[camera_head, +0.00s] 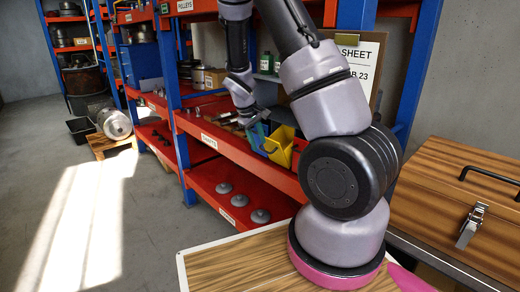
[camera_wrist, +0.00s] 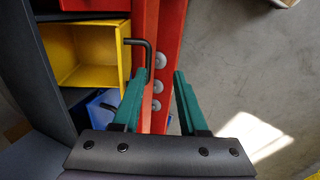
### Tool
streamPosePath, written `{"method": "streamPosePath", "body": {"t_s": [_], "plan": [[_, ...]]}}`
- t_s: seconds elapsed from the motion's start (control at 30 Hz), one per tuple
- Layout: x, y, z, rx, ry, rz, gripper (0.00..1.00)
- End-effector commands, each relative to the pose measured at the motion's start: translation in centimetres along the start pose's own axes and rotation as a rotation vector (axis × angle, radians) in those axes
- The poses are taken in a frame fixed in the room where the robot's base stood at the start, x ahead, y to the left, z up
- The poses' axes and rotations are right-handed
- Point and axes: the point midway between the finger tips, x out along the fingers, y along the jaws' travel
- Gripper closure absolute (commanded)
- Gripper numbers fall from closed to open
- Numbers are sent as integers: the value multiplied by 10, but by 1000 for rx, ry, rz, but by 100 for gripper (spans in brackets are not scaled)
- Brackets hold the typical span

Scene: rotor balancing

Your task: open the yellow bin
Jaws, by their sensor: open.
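The yellow bin (camera_head: 281,147) sits on the middle red shelf, beside a red bin. In the wrist view the yellow bin (camera_wrist: 80,55) is at the upper left, and its hollow inside shows. A black bent rod (camera_wrist: 149,60) stands out from its edge, close to the left fingertip; whether they touch I cannot tell. My gripper (camera_wrist: 159,74) is open with nothing held between its teal fingers. In the head view my gripper (camera_head: 259,136) is just left of the yellow bin, partly overlapping the bins there.
A blue bin (camera_wrist: 103,106) lies beside the yellow one, partly behind my left finger. The red shelf edge (camera_wrist: 170,40) runs near the fingers. Several grey discs (camera_head: 260,215) rest on the lower shelf. A wooden toolbox (camera_head: 450,200) stands at right.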

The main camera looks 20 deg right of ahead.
Motion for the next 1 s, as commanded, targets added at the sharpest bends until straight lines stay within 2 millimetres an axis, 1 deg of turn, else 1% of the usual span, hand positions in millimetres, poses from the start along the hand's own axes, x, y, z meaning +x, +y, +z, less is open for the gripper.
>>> {"method": "streamPosePath", "body": {"t_s": [0.03, 0.1, 0.2, 0.33, 0.5, 0.9, 1.0], "plan": [[-12, 0, -1, -1, 5, 0, 58], [-26, 0, -1, -1, 5, 0, 58], [-43, 0, -1, -3, 5, 0, 58], [-58, 0, -1, -2, 3, 0, 58], [-64, 0, 0, -2, 0, 0, 58], [-64, 0, 0, 0, 1, -1, 58], [-72, 1, 2, 22, 12, -14, 58]]}}
